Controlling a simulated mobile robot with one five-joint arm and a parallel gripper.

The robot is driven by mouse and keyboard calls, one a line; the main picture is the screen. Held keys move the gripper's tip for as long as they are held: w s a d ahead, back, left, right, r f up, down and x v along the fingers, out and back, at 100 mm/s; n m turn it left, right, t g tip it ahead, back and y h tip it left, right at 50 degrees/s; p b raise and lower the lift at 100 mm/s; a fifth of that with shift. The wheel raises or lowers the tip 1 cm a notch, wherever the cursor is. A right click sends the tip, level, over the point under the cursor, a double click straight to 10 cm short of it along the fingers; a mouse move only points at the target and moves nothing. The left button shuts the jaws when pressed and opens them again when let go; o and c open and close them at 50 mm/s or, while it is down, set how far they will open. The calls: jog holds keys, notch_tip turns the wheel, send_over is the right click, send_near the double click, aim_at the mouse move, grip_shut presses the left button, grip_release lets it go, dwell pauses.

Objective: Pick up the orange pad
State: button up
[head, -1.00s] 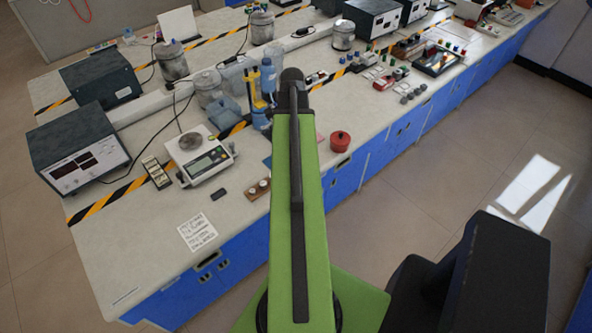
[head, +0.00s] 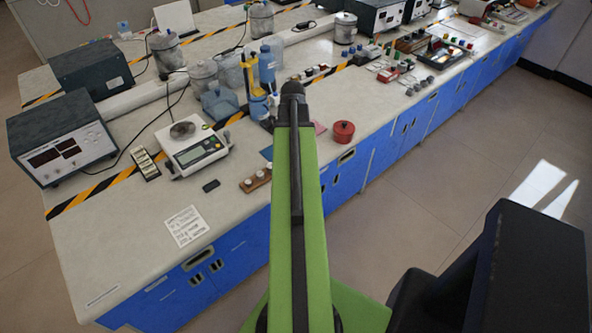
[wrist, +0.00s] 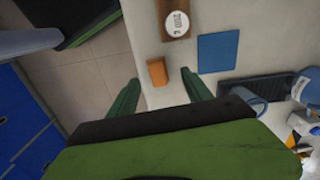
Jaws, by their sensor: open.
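The orange pad (wrist: 157,72) is a small orange-brown block on the pale bench top, close to the bench edge, in the wrist view. My gripper (wrist: 160,76) is open, with its two green fingers apart. In this view the pad lies between the fingertips, with a gap on each side. I cannot tell the height of the fingers above the bench. In the head view I cannot make out the pad, and my green arm covers part of the bench there.
A blue square (wrist: 217,53) and a wooden block with a white disc (wrist: 177,20) lie near the pad. A dark tray (wrist: 255,88) is to the right. In the head view a red pot (head: 343,132) and a scale (head: 195,150) stand on the bench.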

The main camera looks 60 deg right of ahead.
jog(key=f+b, duration=0.5)
jog(key=shift+s+d+f, duration=0.15)
jog(key=shift+s, duration=0.15)
grip_shut()
